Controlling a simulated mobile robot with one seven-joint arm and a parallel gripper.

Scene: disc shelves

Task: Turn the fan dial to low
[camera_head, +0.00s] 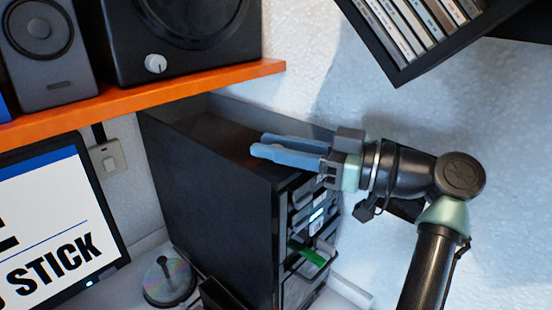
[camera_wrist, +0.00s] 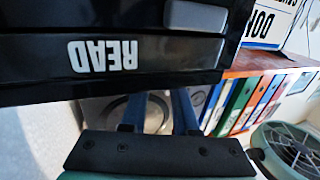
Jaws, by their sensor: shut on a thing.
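The fan (camera_wrist: 295,150), with a pale green rim and dark grille, is cut off at the lower right of the wrist view. I cannot make out its dial. My gripper (camera_head: 256,144) has blue fingers, level over the top of the black tower (camera_head: 210,190) in the head view. In the wrist view its fingers (camera_wrist: 158,108) reach up past the dark mount, with a grey round-fronted thing behind them. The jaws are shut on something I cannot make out. The fan is well to the right of the fingers there.
An orange shelf (camera_head: 150,97) at the upper left bears a black speaker with a white knob (camera_head: 155,63) and a grey speaker (camera_head: 38,45). A black disc rack (camera_head: 400,72) hangs at the upper right. Several binders (camera_wrist: 240,103) and a black "READ" surface (camera_wrist: 130,55) show in the wrist view.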

